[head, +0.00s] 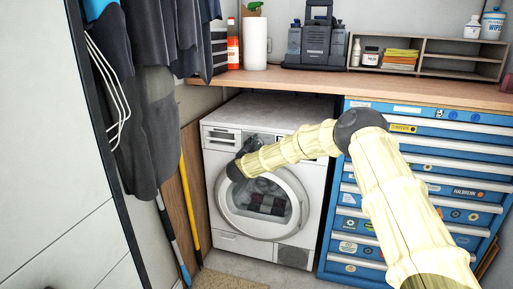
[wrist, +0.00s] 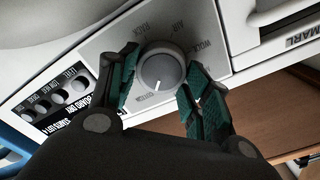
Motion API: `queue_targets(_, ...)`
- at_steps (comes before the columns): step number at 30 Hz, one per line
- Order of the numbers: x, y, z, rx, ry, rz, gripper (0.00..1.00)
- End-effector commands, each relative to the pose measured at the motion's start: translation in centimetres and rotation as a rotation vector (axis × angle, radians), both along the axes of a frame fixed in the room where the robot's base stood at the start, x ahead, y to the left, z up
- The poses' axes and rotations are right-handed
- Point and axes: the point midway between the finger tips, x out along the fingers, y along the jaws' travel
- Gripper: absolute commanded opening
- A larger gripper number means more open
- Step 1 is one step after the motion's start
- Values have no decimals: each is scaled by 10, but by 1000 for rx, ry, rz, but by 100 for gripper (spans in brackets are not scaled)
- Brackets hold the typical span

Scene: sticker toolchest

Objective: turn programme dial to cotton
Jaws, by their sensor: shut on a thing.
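The white dryer-like machine (head: 228,215) stands under the wooden counter, its round door closed. Its programme dial (wrist: 162,70) is a grey round knob on a grey panel in the wrist view. The dial's white mark points down in that view, toward a small label that appears to read COTTON (wrist: 158,97). Labels like RACK, AIR and WOOL sit around the upper side. My gripper (wrist: 160,82) has its teal-padded fingers on both sides of the dial, shut on it. In the head view my arm and gripper cover the dial.
A blue drawer chest (head: 354,225) stands right of the machine. Dark clothes (head: 150,110) hang at the left, with a yellow pole (head: 188,205) below. The counter (head: 290,82) above holds a toolbox and bottles. Small buttons (wrist: 58,97) lie left of the dial in the wrist view.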

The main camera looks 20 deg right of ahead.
Motion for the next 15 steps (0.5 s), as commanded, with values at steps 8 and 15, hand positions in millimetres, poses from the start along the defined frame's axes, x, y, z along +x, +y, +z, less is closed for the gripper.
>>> queue_targets(8,0,-2,-1,8,-4,-2,25)
queue_targets(15,0,-2,-1,8,-4,-2,61)
